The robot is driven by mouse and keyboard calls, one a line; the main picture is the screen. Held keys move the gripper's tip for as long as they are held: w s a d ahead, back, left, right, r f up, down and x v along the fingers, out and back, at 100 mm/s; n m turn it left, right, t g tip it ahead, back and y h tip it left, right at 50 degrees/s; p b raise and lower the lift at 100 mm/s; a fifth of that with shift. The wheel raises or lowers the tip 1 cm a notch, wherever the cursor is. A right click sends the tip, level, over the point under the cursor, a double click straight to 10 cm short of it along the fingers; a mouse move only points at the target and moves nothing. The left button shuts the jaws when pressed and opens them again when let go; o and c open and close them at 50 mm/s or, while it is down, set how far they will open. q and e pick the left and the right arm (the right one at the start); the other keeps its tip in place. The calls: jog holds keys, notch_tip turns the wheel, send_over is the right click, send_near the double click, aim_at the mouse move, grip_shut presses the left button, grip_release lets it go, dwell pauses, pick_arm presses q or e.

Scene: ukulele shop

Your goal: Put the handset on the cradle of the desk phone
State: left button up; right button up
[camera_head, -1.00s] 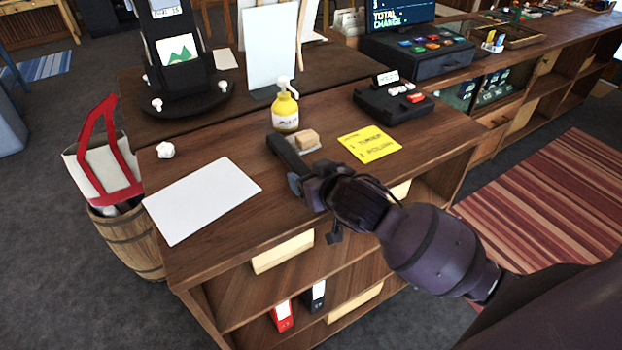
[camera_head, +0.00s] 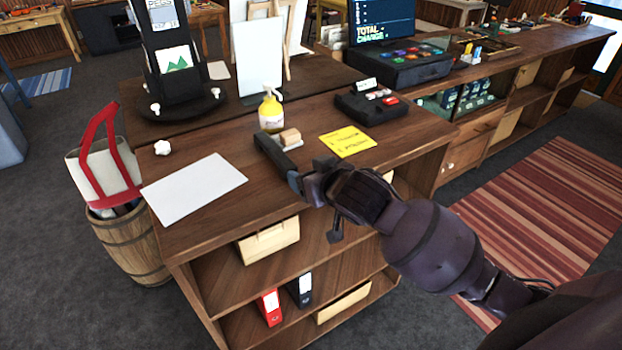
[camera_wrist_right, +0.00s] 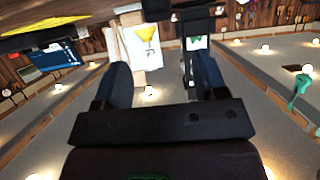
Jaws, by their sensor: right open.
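A long black bar, which looks like the handset (camera_head: 272,152), lies on the wooden counter beside a small tan block. Its near end meets the fingers of my right gripper (camera_head: 297,182) in the head view; contact cannot be told. The right wrist view is upside down and shows the right gripper (camera_wrist_right: 163,85) open, with nothing clasped between its fingers. A dark piece, probably the handset (camera_wrist_right: 157,10), shows at the top edge there. A black desk unit with red and white parts, apparently the desk phone (camera_head: 352,106), stands further back right. My left gripper is not in view.
A yellow pump bottle (camera_head: 270,112), the tan block (camera_head: 290,137) and a yellow note (camera_head: 347,141) are close to the bar. A white sheet (camera_head: 195,188) lies left. A black display stand (camera_head: 170,85) and register (camera_head: 400,68) stand behind. The counter's front edge is below my gripper.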

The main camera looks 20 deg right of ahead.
jog(key=shift+s+r, duration=0.15)
jog(key=shift+s, duration=0.1)
jog(key=s+d+f, duration=0.2)
jog(key=s+f, duration=0.3)
jog(key=f, duration=0.4)
jog(key=s+d+f+g, duration=0.1)
jog(key=s+d+f, duration=0.1)
jog(key=s+f, duration=0.4)
notch_tip(320, 180, down, 3)
jog(key=shift+f+m+h, duration=0.1)
jog(key=shift+m+h, duration=0.2)
jog(key=shift+g+h, duration=0.4)
jog(key=shift+h, duration=0.4)
jog(key=s+d+f, duration=0.1)
jog(key=s+f, duration=0.2)
jog(key=s, duration=0.1)
jog(key=s+d+f, duration=0.1)
jog(key=s+f, duration=0.1)
jog(key=s, duration=0.2)
jog(key=s+d+f, duration=0.1)
jog(key=s+f, duration=0.2)
jog(key=s, duration=0.1)
jog(key=shift+d+f, duration=0.1)
jog(key=shift+f, duration=0.25)
jog(key=shift+c, duration=0.3)
jog(key=shift+s+d+f, duration=0.1)
jog(key=shift+s+f, duration=0.1)
jog(key=shift+s, duration=0.05)
jog(key=shift+c, duration=1.1)
